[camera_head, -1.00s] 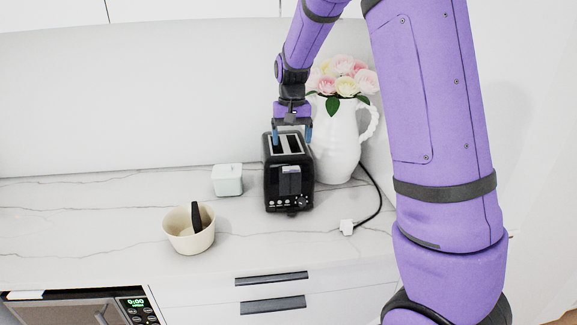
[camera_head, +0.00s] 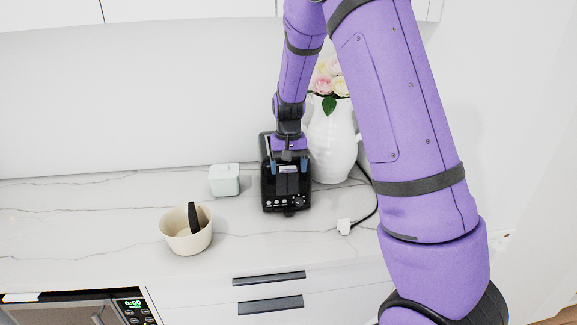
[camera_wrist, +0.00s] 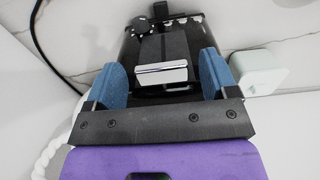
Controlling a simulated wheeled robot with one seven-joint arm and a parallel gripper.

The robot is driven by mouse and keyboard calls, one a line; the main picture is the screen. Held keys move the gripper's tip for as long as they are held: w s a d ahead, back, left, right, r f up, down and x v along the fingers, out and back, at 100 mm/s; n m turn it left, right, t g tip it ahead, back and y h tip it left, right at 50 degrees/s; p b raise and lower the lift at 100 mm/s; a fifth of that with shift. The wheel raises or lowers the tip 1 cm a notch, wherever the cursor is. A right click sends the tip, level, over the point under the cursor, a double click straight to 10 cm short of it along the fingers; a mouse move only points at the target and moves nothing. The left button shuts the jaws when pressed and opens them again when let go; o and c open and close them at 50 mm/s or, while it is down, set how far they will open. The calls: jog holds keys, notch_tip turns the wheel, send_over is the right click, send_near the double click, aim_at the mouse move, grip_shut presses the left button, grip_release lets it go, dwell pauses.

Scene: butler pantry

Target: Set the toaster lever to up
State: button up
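The black toaster (camera_head: 271,196) stands on the marble counter, with its knob and buttons at the front; it fills the middle of the wrist view (camera_wrist: 190,38). The toaster's slots are mostly hidden by my gripper in the head view.
A white pitcher (camera_head: 333,150) with pink flowers stands close to the right of the toaster. A pale square box (camera_head: 224,180) is on the left, and a cream bowl (camera_head: 180,241) with a dark handle is front left.

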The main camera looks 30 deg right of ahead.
jog(key=c, duration=1.1)
jog(key=shift+f, duration=1.1)
jog(key=shift+c, duration=0.2)
jog(key=o, duration=1.3)
notch_tip(320, 180, up, 11)
jog(key=shift+f, duration=0.1)
